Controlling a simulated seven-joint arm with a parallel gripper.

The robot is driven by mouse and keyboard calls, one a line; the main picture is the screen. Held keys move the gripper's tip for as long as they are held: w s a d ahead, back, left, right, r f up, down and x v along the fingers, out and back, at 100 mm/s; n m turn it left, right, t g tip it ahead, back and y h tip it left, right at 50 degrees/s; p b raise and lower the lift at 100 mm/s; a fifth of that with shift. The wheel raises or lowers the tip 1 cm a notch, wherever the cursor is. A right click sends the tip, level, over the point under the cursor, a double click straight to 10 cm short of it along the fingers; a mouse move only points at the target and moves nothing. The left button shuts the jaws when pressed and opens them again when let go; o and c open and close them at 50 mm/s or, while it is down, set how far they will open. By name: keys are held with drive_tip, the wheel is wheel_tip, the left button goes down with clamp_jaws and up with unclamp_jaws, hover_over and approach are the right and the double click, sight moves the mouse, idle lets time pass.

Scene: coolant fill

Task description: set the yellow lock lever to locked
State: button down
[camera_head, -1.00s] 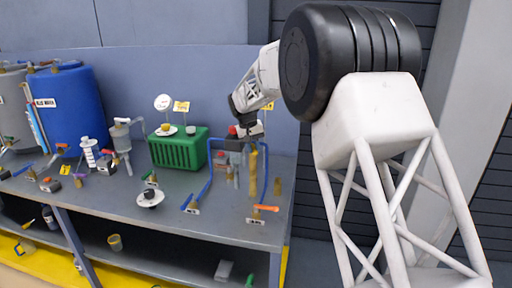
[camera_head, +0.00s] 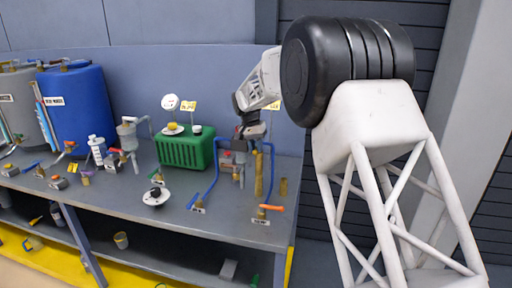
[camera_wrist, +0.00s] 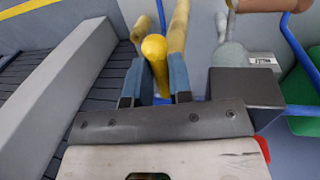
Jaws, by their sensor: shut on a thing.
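The yellow lock lever (camera_wrist: 155,50) has a rounded end and shows in the wrist view, between the two blue-grey fingers of my gripper (camera_wrist: 157,76). The fingers are shut on it, one on each side. Its base and pivot are hidden, so I cannot tell its lock setting. In the head view my gripper (camera_head: 251,134) is at the back right of the bench, above blue pipes and a tan upright post (camera_head: 259,174). The lever cannot be made out clearly there.
A green ribbed box (camera_head: 184,151) stands left of my gripper, with a blue drum (camera_head: 76,108) farther left. An orange-handled valve (camera_head: 271,208) and a blue-handled valve (camera_head: 197,203) are near the front edge of the bench (camera_head: 222,228). Blue pipes (camera_head: 213,178) rise close to my gripper.

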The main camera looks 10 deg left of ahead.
drive_tip(key=c, duration=1)
unclamp_jaws()
drive_tip(key=shift+c, duration=0.2)
wheel_tip(320, 180, up, 8)
drive_tip(key=a, duration=0.1)
drive_tip(key=shift+a+f, duration=0.15)
drive_tip(key=shift+a, duration=0.15)
